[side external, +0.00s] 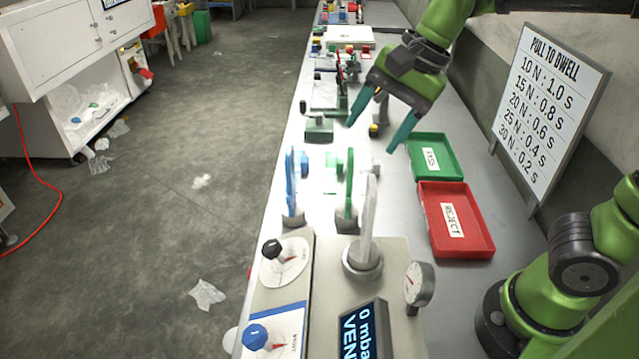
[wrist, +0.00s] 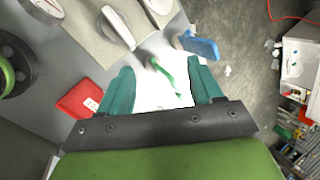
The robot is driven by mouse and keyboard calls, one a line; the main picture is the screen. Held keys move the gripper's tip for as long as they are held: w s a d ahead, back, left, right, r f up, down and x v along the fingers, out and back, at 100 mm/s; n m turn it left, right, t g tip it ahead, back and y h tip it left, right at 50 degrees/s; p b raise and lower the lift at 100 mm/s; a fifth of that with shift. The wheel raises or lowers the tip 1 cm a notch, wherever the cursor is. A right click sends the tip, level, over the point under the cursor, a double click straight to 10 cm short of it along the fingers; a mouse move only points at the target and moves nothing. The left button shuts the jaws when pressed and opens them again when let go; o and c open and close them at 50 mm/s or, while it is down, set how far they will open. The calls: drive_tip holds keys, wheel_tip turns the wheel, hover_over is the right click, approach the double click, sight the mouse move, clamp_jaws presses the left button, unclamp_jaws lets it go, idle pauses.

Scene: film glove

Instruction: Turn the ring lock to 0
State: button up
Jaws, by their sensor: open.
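My gripper (side external: 373,136) is open and empty, its teal fingers pointing down above the bench. In the wrist view the open fingers (wrist: 161,72) frame a bright patch of bench and the green upright piece (wrist: 162,74). I cannot tell for sure which part is the ring lock. A grey ring-like collar (side external: 362,262) surrounds the foot of a pale upright form (side external: 369,215) on the near panel. A dial with a black knob (side external: 271,248) and one with a blue knob (side external: 255,337) lie left of it. The gripper is beyond these and touches none of them.
A blue upright piece (side external: 291,190) and a green upright piece (side external: 347,190) stand beyond the panel. A green tray (side external: 455,168) and a red REJECT tray (side external: 487,240) lie at right. A gauge (side external: 418,284) and display (side external: 362,330) are near. A sign (side external: 550,100) leans at right.

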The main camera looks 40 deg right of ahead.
drive_tip(key=s+d+n, duration=0.1)
drive_tip(key=s+d+f+n+t, duration=0.1)
drive_tip(key=s+n, duration=0.1)
drive_tip(key=s+d+n+t, duration=0.1)
drive_tip(key=n, duration=0.1)
drive_tip(key=shift+s+f, duration=0.2)
drive_tip(key=shift+n, duration=0.3)
